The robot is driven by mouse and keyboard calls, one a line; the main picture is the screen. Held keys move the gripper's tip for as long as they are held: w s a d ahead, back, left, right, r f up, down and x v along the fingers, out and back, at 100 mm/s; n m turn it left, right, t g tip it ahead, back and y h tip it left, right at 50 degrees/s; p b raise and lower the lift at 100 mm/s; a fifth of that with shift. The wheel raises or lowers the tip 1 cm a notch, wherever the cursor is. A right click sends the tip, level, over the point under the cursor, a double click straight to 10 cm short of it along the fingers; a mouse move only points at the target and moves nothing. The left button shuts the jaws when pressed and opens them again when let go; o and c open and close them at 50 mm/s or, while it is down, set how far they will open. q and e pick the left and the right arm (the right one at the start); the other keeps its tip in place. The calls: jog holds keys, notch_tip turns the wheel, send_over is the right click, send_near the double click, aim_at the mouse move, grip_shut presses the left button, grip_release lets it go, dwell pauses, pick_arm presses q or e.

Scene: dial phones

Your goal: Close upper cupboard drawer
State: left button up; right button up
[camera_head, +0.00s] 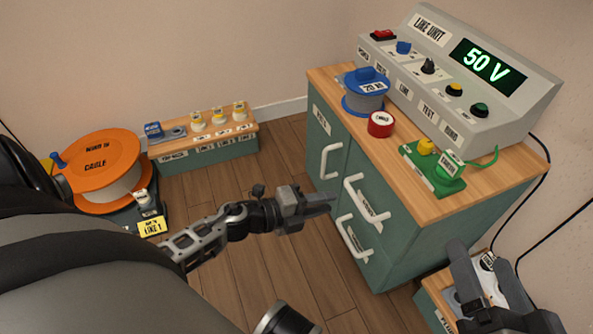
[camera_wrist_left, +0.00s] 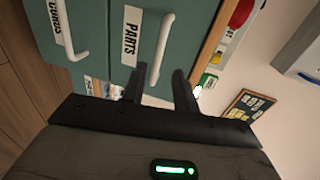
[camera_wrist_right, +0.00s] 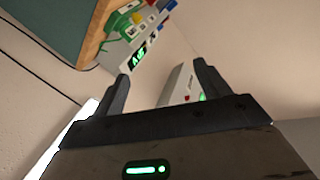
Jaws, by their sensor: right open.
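The green cupboard (camera_head: 400,245) stands at the right with a wooden top. Its upper drawer has a white bar handle (camera_head: 367,205), which also shows in the left wrist view (camera_wrist_left: 159,40) beside a "PARTS" label. I cannot tell how far this drawer stands out. The lower drawer handle (camera_head: 352,238) is below it. My left gripper (camera_head: 330,200) is in front of the drawers, pointing at the upper handle; its fingers are apart and empty in the left wrist view (camera_wrist_left: 160,82), short of the handle. My right gripper (camera_head: 475,262) is open and empty at the lower right.
The line unit (camera_head: 455,75), blue spool (camera_head: 365,95), red roll (camera_head: 381,124) and green block (camera_head: 433,168) stand on the cupboard top. A door handle (camera_head: 330,160) is left of the drawers. An orange reel (camera_head: 98,165) and a low bench (camera_head: 208,150) stand at left. Floor between is clear.

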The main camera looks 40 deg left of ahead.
pick_arm(q)
jog(key=p+v, duration=0.1)
jog(key=v, duration=0.5)
jog(key=shift+s+a, duration=0.15)
jog(key=shift+s, duration=0.1)
pick_arm(e)
jog(key=shift+w+d+f+n+h, duration=0.1)
jog(key=shift+d+f+n+h, duration=0.05)
jog(key=shift+n+h, duration=0.15)
